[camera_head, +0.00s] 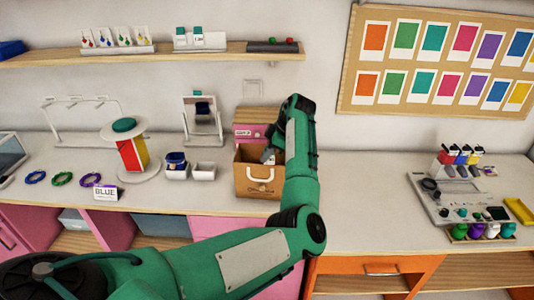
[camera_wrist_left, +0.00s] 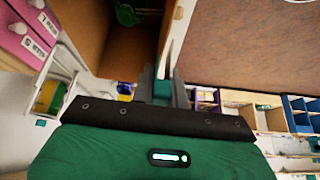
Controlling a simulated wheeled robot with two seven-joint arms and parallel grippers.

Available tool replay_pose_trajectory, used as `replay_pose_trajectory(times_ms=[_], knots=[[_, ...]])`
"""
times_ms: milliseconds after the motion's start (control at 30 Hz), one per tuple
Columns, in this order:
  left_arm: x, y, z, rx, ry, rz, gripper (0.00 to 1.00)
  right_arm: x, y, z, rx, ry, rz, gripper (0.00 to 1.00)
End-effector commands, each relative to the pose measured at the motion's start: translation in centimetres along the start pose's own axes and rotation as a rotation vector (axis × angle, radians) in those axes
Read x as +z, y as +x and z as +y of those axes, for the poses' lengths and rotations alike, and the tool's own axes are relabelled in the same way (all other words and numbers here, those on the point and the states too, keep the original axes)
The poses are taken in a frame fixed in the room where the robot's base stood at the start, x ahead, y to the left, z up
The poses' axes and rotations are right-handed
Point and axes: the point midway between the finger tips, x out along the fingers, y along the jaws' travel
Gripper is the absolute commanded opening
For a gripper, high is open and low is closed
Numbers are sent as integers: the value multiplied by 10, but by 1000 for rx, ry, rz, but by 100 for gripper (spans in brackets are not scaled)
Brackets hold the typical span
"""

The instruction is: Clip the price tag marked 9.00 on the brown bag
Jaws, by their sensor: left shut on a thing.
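The brown bag (camera_head: 257,183) stands upright on the counter with a pale handle on its front. My left gripper (camera_head: 269,156) is at the bag's top opening, pointing down. In the left wrist view my left gripper (camera_wrist_left: 164,88) is shut on a small teal piece with a thin white part, which looks like the price tag (camera_wrist_left: 162,89) seen edge-on. Its marking cannot be read. The bag's brown wall (camera_wrist_left: 245,45) fills the upper right there, and the tag is at its rim; I cannot tell whether it touches. My right gripper is not in view.
A pink drawer box (camera_head: 250,130) stands behind the bag. A grey device (camera_head: 460,200) is at the right. The counter between bag and device is clear.

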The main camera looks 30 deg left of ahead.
Motion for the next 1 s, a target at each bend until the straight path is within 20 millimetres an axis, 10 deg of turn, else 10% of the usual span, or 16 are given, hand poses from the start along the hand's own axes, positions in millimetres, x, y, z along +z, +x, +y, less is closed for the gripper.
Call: replay_pose_trajectory(times_ms=[1000], knots=[[12, 20, 0, 0, 1, 0, 0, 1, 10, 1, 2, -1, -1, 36]])
